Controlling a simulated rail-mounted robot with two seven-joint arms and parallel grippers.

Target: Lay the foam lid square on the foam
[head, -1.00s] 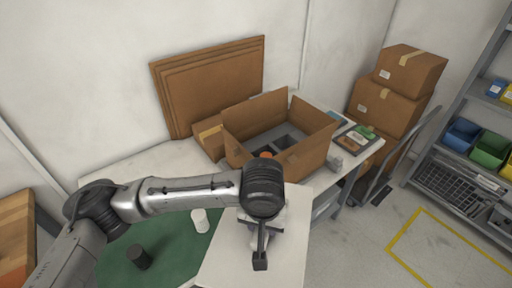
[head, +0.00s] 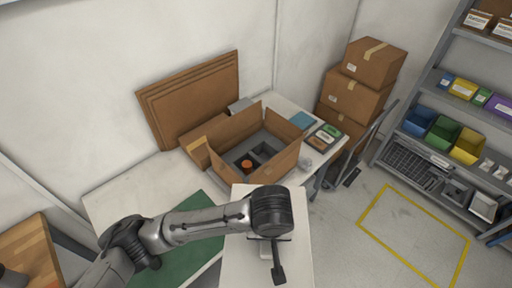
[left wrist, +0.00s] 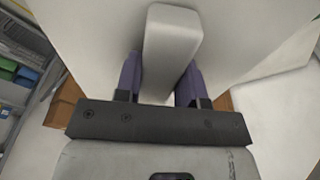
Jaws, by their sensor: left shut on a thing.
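The foam lid (head: 238,262) is a flat off-white slab with a raised block-shaped grip. My left gripper (left wrist: 160,88) is shut on that grip; its purple fingers stand on both sides of it in the left wrist view. In the head view the lid hangs under the gripper, in front of the open carton (head: 283,163). The dark grey foam (head: 240,150) sits inside the carton, with cut-out pockets. An orange-topped dark part (head: 247,164) sits in one pocket. The near carton wall and the lid hide part of the foam. My right gripper is not in view.
The carton's flaps stand up around its opening. Flat cardboard sheets (head: 190,100) lean on the wall behind. Small cards or packs (head: 325,133) lie right of the carton. A green mat (head: 190,245) lies at the front, partly under my arm. Stacked boxes (head: 355,95) stand right of the table.

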